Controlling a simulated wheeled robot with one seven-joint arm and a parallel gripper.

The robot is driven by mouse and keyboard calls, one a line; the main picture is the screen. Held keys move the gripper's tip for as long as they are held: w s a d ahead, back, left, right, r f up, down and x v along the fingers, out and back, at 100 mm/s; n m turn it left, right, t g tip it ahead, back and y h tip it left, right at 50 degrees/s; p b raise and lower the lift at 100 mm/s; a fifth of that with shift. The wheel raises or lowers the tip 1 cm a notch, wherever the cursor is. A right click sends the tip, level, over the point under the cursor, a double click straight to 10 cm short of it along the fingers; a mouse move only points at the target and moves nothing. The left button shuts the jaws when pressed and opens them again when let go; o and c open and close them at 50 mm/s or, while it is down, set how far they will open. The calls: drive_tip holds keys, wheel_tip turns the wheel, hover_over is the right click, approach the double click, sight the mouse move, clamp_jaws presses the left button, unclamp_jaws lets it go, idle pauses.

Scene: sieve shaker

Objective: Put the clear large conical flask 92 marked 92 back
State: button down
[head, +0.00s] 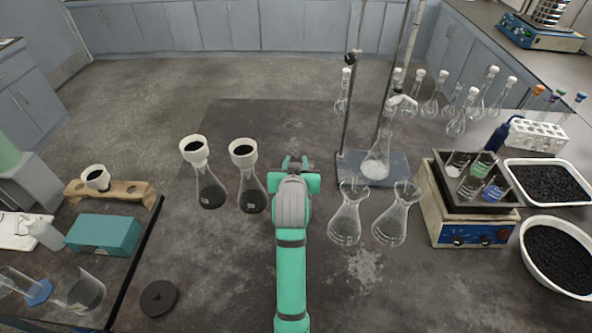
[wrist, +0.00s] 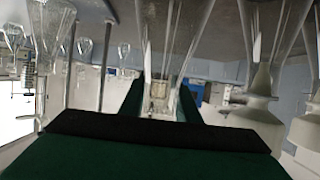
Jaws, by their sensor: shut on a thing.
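My gripper (head: 294,163) is at the middle of the dark bench in the head view. It is shut on a clear glass flask, which shows between the fingers in the wrist view (wrist: 162,95). The arm and gripper hide this flask in the head view. No number can be read on it, and I cannot tell whether its base touches the bench. Two other clear conical flasks (head: 345,222) (head: 391,222) stand to the right of my arm. Two flasks with dark contents and white funnels (head: 210,190) (head: 252,193) stand close to the left.
A retort stand (head: 397,168) with a clear flask (head: 375,165) on its base is at right. Further right are a shaker (head: 465,232), black-filled trays (head: 552,186) and volumetric flasks (head: 430,104). A black disc (head: 158,298) lies front left. The back left bench is clear.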

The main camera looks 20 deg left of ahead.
drive_tip(key=shift+w+a+f, duration=0.2)
drive_tip(key=shift+w+f, duration=0.45)
drive_tip(key=shift+s+d+f, duration=0.1)
drive_tip(key=shift+d+f, duration=0.1)
drive_tip(key=shift+f, duration=0.95)
drive_tip(key=shift+a+f, duration=0.15)
drive_tip(key=shift+f, duration=0.25)
drive_tip(key=c, duration=1.3)
unclamp_jaws()
drive_tip(key=shift+s+a, duration=0.1)
drive_tip(key=shift+c, duration=0.2)
